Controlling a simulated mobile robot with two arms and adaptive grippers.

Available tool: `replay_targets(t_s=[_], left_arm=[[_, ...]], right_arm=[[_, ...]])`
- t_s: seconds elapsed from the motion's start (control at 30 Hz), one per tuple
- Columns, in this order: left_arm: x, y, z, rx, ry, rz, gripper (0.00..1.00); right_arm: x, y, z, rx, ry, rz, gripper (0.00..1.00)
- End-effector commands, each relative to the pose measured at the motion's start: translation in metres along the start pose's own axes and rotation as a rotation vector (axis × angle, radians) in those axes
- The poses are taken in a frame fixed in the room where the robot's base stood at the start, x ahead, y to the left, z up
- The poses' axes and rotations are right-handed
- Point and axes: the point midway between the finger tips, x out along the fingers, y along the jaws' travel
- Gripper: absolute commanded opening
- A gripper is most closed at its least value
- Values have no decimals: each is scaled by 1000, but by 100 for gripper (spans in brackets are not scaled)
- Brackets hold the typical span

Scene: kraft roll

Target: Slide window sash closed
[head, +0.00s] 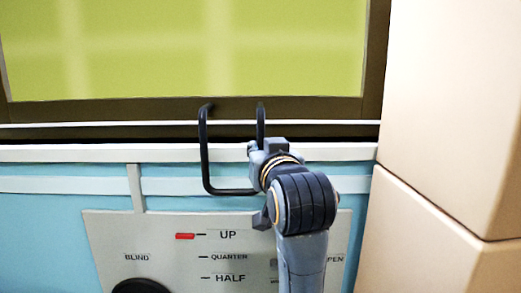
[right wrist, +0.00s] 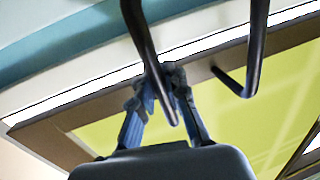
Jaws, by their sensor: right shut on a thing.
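The window sash has a brown frame (head: 100,111) around a yellow-green pane (head: 190,50) in the head view. A black U-shaped handle (head: 204,150) hangs from its bottom rail. My right gripper (head: 262,148) is shut on the right leg of the handle. In the right wrist view, the fingers (right wrist: 163,85) close around one black bar of the handle (right wrist: 256,50). A thin dark line shows between the sash bottom and the white sill (head: 60,153); I cannot tell whether it is a gap. My left gripper is not in view.
Below the sill is a light blue wall with a grey panel (head: 105,232) marked BLIND, UP, QUARTER and HALF. It carries a red marker (head: 185,236) and a dark knob (head: 140,286). Large beige blocks (head: 445,110) stand close on the right.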

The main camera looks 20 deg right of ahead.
Motion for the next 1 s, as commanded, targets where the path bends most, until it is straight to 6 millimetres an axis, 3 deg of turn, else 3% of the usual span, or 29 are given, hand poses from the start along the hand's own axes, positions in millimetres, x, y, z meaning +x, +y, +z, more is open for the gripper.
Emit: replay_targets(t_s=[0.13, 0.33, 0.57, 0.6, 0.73, 1.0], left_arm=[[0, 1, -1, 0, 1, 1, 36], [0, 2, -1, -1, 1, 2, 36], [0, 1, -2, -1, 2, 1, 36], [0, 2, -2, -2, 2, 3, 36], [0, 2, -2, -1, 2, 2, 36], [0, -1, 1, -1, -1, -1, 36]], right_arm=[[-1, 7, 0, 2, -1, 2, 0], [-7, 36, 1, 2, -2, 6, 0], [-7, 36, 1, 1, -4, 5, 0], [-7, 37, 2, 1, -4, 6, 13], [-7, 36, 1, 1, -3, 4, 37], [-7, 35, 0, 1, -1, 1, 37]])
